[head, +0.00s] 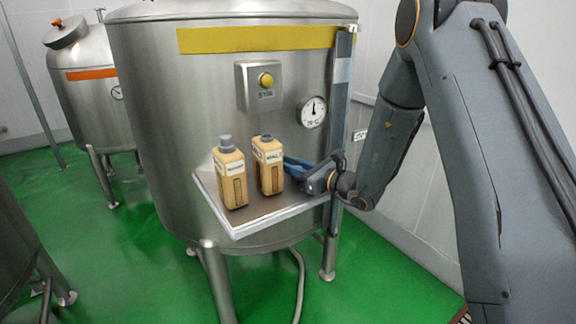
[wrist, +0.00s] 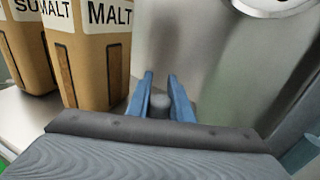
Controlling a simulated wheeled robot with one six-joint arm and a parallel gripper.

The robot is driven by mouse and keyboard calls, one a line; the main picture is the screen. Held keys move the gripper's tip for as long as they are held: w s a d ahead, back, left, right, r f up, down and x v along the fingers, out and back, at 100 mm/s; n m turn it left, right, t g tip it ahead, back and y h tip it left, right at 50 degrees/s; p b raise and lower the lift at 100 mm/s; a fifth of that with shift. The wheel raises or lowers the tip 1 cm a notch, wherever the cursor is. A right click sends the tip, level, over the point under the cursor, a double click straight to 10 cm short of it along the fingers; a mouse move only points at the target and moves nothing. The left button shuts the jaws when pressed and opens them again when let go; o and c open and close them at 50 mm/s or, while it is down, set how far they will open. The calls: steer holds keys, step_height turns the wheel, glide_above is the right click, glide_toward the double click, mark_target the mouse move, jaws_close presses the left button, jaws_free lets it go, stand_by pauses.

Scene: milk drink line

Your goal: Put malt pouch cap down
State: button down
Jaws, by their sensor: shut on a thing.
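My gripper (head: 290,163) is at the right side of the shelf, beside the malt pouch. In the wrist view its blue fingers (wrist: 160,88) are shut on a small grey cap (wrist: 160,103), which sits between them low over the shelf. I cannot tell whether the cap touches the shelf. The malt pouch (head: 270,177) is tan, upright and labelled MALT; it also shows in the wrist view (wrist: 103,65), left of the fingers, its top out of frame. In the head view its top shows a small dark spout.
A second tan pouch (head: 231,185) with a grey cap stands left of the malt pouch. Both stand on a metal shelf (head: 256,224) fixed to a steel tank (head: 165,130). A vertical post (head: 340,95) rises at the shelf's right. A gauge and button panel are above.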

steer(key=c, duration=1.8)
jaws_free()
steer(key=shift+s+f, duration=0.1)
steer(key=shift+f, duration=0.3)
steer(key=shift+o, duration=1.1)
steer(key=shift+s+f, duration=0.1)
steer(key=shift+f, duration=0.05)
steer(key=shift+r+p, duration=0.35)
steer(key=shift+p, duration=0.05)
steer(key=shift+d+r, duration=0.25)
steer(key=shift+r, duration=0.05)
steer(key=b+v, duration=0.2)
steer(key=v, duration=0.8)
steer(key=shift+r+b, duration=0.2)
steer(key=shift+b, duration=0.2)
steer(key=shift+s+d+r, duration=0.15)
steer(key=shift+s+d, duration=0.25)
steer(key=shift+d, duration=0.1)
